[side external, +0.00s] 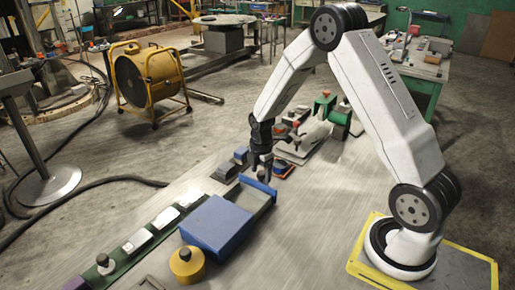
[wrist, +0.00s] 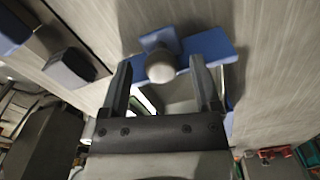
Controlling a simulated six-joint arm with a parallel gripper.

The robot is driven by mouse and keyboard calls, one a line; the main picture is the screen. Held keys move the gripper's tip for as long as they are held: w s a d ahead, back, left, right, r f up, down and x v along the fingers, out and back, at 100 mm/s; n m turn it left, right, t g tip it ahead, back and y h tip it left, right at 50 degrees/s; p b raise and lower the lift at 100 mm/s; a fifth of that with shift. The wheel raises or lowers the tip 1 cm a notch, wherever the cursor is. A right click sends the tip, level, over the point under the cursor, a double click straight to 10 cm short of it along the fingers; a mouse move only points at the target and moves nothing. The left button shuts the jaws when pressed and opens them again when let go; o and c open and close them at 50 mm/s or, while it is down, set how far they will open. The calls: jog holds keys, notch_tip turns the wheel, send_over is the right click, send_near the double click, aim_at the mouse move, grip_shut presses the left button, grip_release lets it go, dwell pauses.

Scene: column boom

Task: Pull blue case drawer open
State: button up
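The blue case (side external: 212,226) sits on the table, and its drawer (side external: 251,203) sticks out toward the back right, with the open inside showing. The drawer's blue front panel (side external: 262,187) also shows in the wrist view (wrist: 212,47). A round grey knob (wrist: 160,68) is on that front. My gripper (side external: 264,174) is right at the drawer front. In the wrist view, my gripper's fingers (wrist: 160,66) stand apart on either side of the knob, with a gap on each side. Nothing is held.
A yellow round object with a dark knob (side external: 187,266) stands beside the case, close to its front. A green strip with white pieces (side external: 140,240) runs along the left. Dark blocks (side external: 226,171) and red and green items (side external: 325,105) lie behind the drawer. Table right of the case is clear.

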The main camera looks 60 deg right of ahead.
jog(key=shift+r, duration=0.15)
jog(key=shift+r, duration=3.75)
jog(key=s+a+r+m+t, duration=0.2)
jog(key=s+a+m, duration=1.1)
jog(key=m, duration=0.2)
jog(key=shift+s+a+t, duration=0.25)
jog(key=shift+a+t, duration=0.05)
jog(key=shift+a, duration=0.1)
